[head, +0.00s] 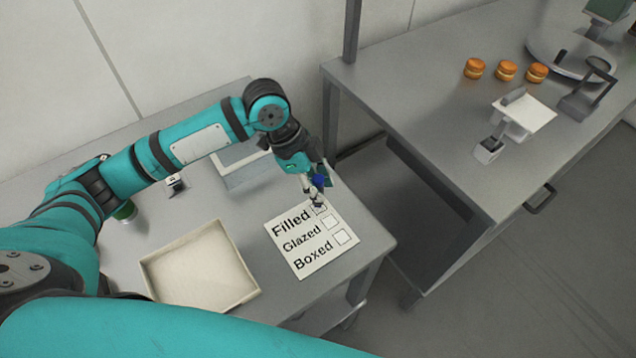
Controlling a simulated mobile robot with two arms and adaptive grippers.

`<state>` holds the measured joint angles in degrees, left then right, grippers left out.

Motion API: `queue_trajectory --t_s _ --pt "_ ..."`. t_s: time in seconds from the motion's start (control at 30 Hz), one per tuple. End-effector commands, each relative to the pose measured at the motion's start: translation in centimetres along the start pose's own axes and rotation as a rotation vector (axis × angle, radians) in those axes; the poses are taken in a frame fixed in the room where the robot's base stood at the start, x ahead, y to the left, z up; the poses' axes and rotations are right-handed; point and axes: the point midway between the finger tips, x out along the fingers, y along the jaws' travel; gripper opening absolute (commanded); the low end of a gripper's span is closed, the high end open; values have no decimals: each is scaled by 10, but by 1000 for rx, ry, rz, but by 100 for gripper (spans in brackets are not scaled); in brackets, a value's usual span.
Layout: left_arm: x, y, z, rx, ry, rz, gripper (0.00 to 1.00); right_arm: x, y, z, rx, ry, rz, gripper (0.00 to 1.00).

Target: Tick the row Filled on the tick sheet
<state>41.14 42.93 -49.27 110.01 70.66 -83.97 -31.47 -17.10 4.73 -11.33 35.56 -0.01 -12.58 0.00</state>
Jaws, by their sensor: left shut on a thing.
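The tick sheet (312,259), a white card with the rows Filled, Glazed and Boxed, lies on the grey table near its right corner. Each row has a square box at its right end. My left gripper (315,187) is over the top of the sheet, shut on a blue marker (319,181) that points down. The marker's lower end is at the Filled box, which it partly covers. Some dark lines show in that box, but I cannot tell whether they are a tick or the tip. The Glazed and Boxed boxes look empty. My right gripper is out of view.
An open beige tray (249,294) stands left of the sheet. A grey box (243,178) is behind it, partly hidden by my arm. The steel counter (440,125) at right holds three filled rounds (506,70), a round plate (540,42) and a white-topped stand (530,110).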

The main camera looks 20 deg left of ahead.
Motion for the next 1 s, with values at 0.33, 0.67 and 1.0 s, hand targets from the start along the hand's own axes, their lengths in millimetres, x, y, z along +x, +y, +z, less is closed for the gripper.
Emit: queue_trajectory --t_s 0.33,0.67,1.0 --pt "1 0 0 0 0 0 0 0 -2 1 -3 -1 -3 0" --pt "4 0 2 0 0 0 0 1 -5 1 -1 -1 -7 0" --pt "8 0 3 0 0 1 0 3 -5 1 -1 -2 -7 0"
